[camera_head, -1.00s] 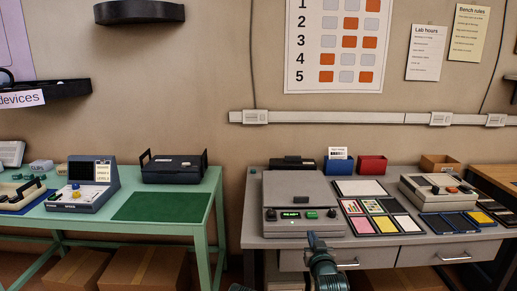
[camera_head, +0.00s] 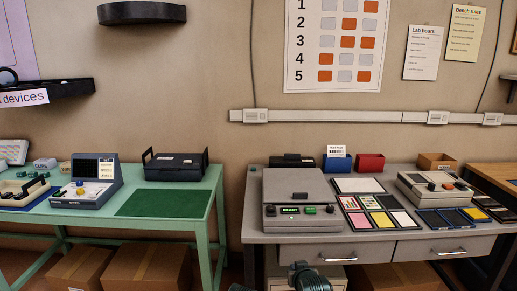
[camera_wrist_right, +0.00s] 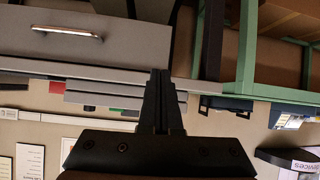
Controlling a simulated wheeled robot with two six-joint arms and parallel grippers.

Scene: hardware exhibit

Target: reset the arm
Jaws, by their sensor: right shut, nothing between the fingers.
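My right arm (camera_head: 308,277) shows only as a short dark piece at the bottom edge of the head view, in front of the grey bench (camera_head: 258,228). In the right wrist view my right gripper (camera_wrist_right: 160,74) is shut, with its two dark fingers together and nothing between them. That view is turned over, with the bench drawer above the fingers and the wall below. The fingers overlap the grey device in the picture; I cannot tell the distance. My left gripper is not in view.
A grey lidded device (camera_head: 296,188) stands on the bench, with colored trays (camera_head: 382,221) to its right. A drawer (camera_head: 445,247) with a metal handle fronts the bench. A green table (camera_head: 205,196) stands at left, with a floor gap between them. Cardboard boxes (camera_head: 148,268) sit below.

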